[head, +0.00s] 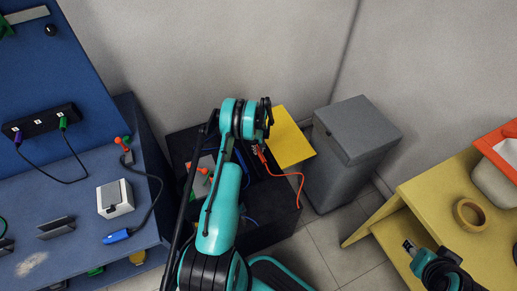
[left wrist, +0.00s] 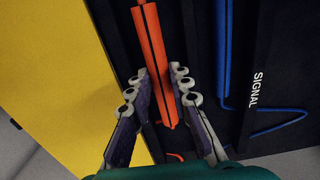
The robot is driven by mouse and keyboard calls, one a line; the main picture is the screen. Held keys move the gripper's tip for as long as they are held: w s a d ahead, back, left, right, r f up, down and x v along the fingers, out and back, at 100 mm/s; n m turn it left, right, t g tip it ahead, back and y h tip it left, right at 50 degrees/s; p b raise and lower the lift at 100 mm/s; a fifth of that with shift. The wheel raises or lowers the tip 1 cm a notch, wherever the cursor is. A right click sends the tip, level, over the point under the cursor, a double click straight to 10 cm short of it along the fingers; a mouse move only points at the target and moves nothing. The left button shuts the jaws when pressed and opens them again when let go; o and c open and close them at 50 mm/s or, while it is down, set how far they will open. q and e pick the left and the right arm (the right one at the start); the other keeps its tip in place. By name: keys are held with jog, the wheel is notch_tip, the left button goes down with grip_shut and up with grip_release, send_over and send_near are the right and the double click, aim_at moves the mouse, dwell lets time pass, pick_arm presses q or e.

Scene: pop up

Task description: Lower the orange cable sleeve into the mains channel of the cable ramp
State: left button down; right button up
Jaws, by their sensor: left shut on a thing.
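The orange cable sleeve (left wrist: 152,45) runs lengthwise between the fingers of my left gripper (left wrist: 159,80), which is shut on it. The sleeve lines up along the black cable ramp (left wrist: 205,30), on the side away from the SIGNAL label. I cannot tell whether it rests in the channel or hangs just above it. In the head view my left gripper (head: 265,118) is over the ramp and partly hides it. An orange cable (head: 290,174) trails from the sleeve. My right gripper (head: 412,250) is at the lower right, away from the ramp; its jaw opening is unclear.
The ramp's yellow lid (head: 289,137) stands beside it. A blue cable (left wrist: 223,50) lies in the SIGNAL side. A grey bin (head: 351,145) stands right of the ramp. A blue bench (head: 75,215) is at left, a yellow table (head: 450,215) at right.

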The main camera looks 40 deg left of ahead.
aim_at(259, 153)
pick_arm(q)
jog(key=shift+f, duration=2.1)
dwell(0.7)
jog(key=c, duration=1.3)
grip_release()
notch_tip(259, 153, up, 12)
